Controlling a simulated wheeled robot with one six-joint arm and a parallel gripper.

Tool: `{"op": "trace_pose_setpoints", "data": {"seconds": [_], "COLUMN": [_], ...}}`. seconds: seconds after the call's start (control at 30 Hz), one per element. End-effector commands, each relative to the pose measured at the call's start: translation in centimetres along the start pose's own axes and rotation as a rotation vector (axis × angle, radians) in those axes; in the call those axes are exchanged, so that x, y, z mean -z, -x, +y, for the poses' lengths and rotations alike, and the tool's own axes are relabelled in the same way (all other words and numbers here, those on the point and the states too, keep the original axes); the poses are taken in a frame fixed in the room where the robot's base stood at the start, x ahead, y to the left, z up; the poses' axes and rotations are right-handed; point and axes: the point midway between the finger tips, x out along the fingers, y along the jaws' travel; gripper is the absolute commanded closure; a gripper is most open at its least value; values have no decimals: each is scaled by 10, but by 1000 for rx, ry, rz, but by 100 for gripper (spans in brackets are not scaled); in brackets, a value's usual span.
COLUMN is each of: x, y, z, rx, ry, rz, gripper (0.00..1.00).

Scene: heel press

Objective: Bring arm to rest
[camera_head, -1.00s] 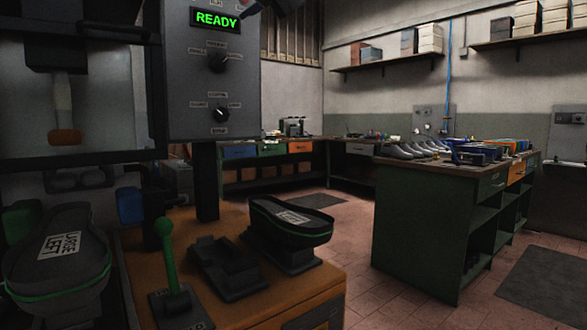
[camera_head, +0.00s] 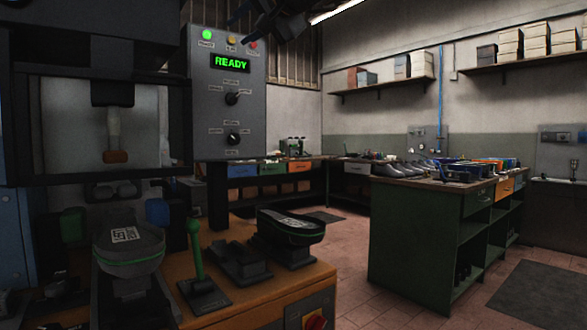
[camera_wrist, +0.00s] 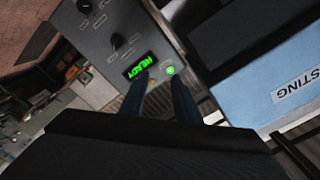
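My gripper (camera_head: 262,30) is a dark shape at the top of the head view, raised in front of the upper edge of the control panel (camera_head: 258,115). In the wrist view, the two fingers of my gripper (camera_wrist: 162,84) stand apart with only the panel showing between them, so it is open and empty. The panel's display (camera_head: 230,63) reads READY in green, and a green lamp (camera_head: 208,34) is lit above it. The display also shows in the wrist view (camera_wrist: 141,65), turned nearly upside down.
The press (camera_head: 100,182) stands at the left with a sole-shaped form (camera_head: 128,246) in front of it. A green-handled lever (camera_head: 195,250) and a second form (camera_head: 290,226) are on the orange bench (camera_head: 265,299). A green workbench (camera_head: 425,230) stands right, with open floor between.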

Motion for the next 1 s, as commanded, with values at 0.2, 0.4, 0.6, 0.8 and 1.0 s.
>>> {"op": "trace_pose_setpoints", "data": {"seconds": [0.2, 0.4, 0.6, 0.8, 1.0], "x": [-18, -48, -91, -156, -260], "y": [-4, -8, -12, -9, 13], "z": [15, 37, 73, 127, 210], "rx": [-20, -52, -101, -175, -285], "ry": [10, 27, 55, 94, 159], "rz": [-32, -84, -164, -285, -487], "gripper": [71, 71, 71, 71, 71]}}
